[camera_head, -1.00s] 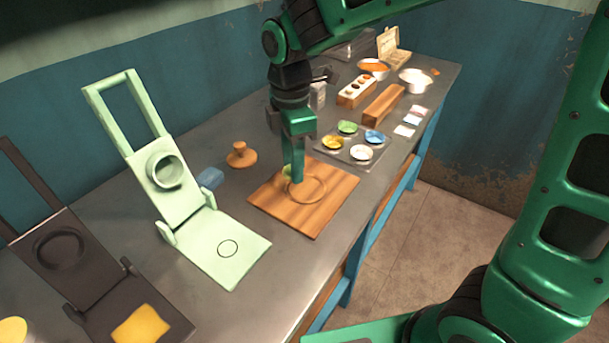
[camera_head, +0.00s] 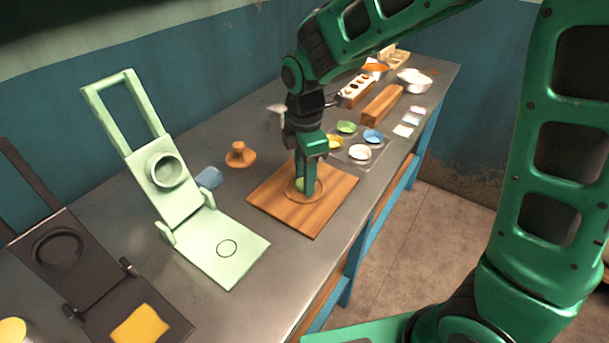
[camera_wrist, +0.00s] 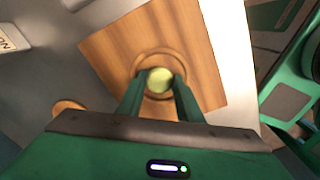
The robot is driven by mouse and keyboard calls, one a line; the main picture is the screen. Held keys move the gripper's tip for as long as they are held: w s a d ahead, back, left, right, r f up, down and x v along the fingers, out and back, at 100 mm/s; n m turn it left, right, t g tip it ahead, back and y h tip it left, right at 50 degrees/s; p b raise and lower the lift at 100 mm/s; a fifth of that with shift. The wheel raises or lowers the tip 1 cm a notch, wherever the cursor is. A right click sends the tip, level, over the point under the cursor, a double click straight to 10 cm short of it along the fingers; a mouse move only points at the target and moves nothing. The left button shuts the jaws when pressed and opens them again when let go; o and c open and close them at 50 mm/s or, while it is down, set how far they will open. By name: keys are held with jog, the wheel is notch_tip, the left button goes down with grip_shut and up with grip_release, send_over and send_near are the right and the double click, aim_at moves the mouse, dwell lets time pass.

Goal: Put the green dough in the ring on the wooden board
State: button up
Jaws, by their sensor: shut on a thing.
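The wooden board (camera_head: 328,217) lies on the metal table with a round ring (camera_head: 319,197) marked on it. The board (camera_wrist: 110,45) and ring (camera_wrist: 146,58) also show in the wrist view. My gripper (camera_head: 305,192) points down over the ring, its fingers low near the board. It is shut on the green dough (camera_head: 300,184), a small ball. In the wrist view the dough (camera_wrist: 159,80) sits between the fingertips (camera_wrist: 159,84), inside the ring's outline. I cannot tell whether the dough touches the board.
A pale green press (camera_head: 215,243) stands open left of the board, with a dark press (camera_head: 70,262) further left. An orange knobbed stamp (camera_head: 240,154) and blue piece (camera_head: 209,177) lie behind. A tray of coloured bowls (camera_head: 360,152) and a wooden block (camera_head: 382,103) are to the right.

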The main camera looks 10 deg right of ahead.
jog(key=o, duration=0.8)
jog(key=shift+f, duration=0.1)
jog(key=shift+o, duration=0.2)
notch_tip(320, 180, up, 12)
jog(key=s+d+m, duration=0.4)
jog(key=d+m, duration=0.3)
jog(key=d, duration=0.4)
jog(key=s+d+m, duration=0.4)
jog(key=d+m, duration=0.2)
jog(key=d, duration=0.4)
jog(key=s+d+f+m, duration=0.2)
jog(key=s+d+m, duration=0.2)
jog(key=s+m, duration=0.2)
jog(key=s+d+f+m, duration=0.3)
jog(key=s+d+m, duration=0.2)
jog(key=s+m, duration=0.2)
jog(key=shift+s+d+f+m, duration=0.15)
jog(key=shift+s+d+m, duration=0.15)
jog(key=shift+s, duration=0.75)
